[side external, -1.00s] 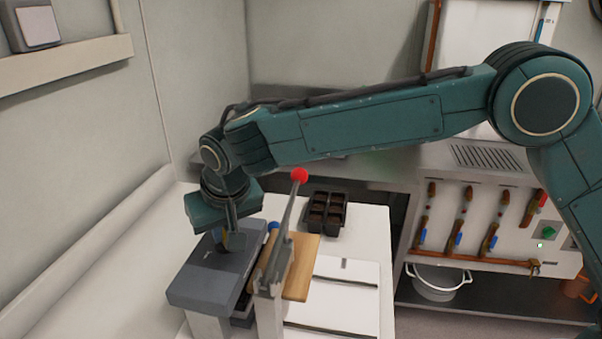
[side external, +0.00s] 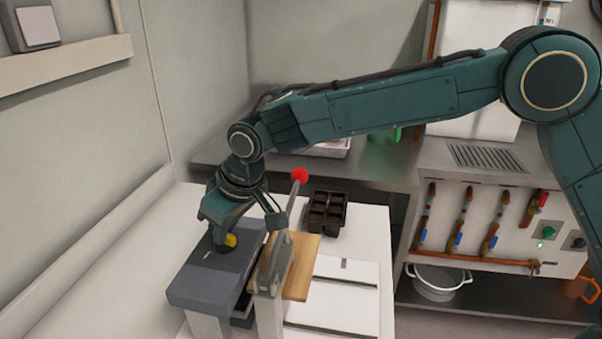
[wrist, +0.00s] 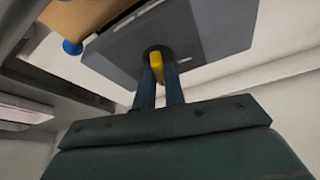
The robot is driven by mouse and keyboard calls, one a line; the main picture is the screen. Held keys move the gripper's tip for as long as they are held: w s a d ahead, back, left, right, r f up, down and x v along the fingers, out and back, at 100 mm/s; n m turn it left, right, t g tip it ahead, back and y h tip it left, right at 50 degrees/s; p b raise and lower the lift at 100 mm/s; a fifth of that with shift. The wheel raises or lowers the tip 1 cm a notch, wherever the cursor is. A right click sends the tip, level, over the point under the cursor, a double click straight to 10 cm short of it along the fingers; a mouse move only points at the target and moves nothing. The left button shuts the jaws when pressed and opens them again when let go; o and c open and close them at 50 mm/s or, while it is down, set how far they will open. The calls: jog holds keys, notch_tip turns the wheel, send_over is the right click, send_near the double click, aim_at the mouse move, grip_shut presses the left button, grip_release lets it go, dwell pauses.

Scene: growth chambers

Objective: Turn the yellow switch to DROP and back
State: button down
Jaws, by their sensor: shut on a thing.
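The yellow switch (side external: 231,240) sits on top of the dark grey box (side external: 207,280) on the white table. My gripper (side external: 222,238) reaches down to the switch from above, tilted in the side view. In the wrist view, my gripper's two fingers (wrist: 160,82) are closed on either side of the yellow switch (wrist: 156,60), which stands on a dark round base. Any DROP lettering is too small to read.
A lever with a red knob (side external: 299,175) stands close to the right of my gripper. A white panel (side external: 335,290) lies at the front right. The table left of the box is clear.

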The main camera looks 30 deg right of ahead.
aim_at(242, 239)
jog(key=n, duration=0.2)
jog(key=n+g+y, duration=0.1)
jog(key=n, duration=0.2)
jog(key=shift+w+d+n, duration=0.15)
jog(key=shift+n, duration=0.15)
jog(key=n+g, duration=0.1)
jog(key=n, duration=0.2)
jog(key=n+g+y, duration=0.1)
jog(key=n, duration=0.2)
jog(key=shift+w+n+g, duration=0.15)
jog(key=shift+n+g, duration=0.15)
jog(key=shift+g, duration=0.1)
jog(key=c, duration=1.5)
grip_release()
jog(key=shift+r, duration=0.2)
jog(key=shift+v, duration=3.6)
